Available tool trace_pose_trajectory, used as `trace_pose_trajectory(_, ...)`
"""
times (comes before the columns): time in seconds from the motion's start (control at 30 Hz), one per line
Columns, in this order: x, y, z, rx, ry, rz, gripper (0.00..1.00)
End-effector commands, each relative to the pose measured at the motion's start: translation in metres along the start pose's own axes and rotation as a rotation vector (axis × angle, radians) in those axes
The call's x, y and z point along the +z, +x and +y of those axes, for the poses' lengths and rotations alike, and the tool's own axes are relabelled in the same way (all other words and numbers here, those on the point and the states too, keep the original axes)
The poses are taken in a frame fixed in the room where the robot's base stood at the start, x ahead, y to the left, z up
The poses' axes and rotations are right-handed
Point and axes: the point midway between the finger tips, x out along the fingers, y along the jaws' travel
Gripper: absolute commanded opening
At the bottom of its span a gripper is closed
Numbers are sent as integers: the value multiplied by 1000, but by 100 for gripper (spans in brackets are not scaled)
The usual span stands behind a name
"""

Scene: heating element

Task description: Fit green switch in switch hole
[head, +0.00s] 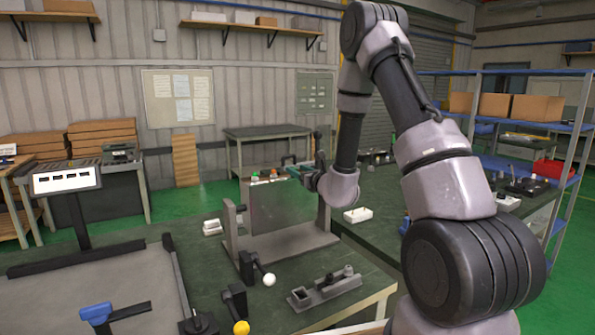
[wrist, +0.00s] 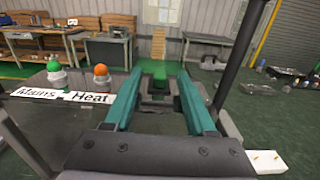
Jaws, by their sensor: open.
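My gripper (wrist: 158,80) has two teal fingers, spread apart, and reaches over the top of the grey metal unit; in the head view it (head: 303,172) is partly hidden by my wrist. The switch hole is not visible, and I cannot tell how the switch is seated. On the unit's top, a green lamp (wrist: 57,78) stands by the "Mains" label (wrist: 37,92) and an orange lamp (wrist: 101,74) by the "Heat" label (wrist: 88,98).
The unit's grey front panel (head: 275,212) stands upright on a dark green table (head: 215,285). A grey bracketed part (head: 325,288), a white-knobbed lever (head: 268,279) and a yellow knob (head: 241,327) are in front.

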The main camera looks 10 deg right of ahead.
Motion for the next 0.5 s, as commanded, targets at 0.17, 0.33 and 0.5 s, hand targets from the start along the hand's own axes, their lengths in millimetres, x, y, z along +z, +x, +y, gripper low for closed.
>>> trace_pose_trajectory(0.17,0,-33,-1,-3,0,3,56)
trace_pose_trajectory(0.33,-1,-67,-1,-2,1,3,56)
trace_pose_trajectory(0.5,0,-91,-1,-2,1,2,56)
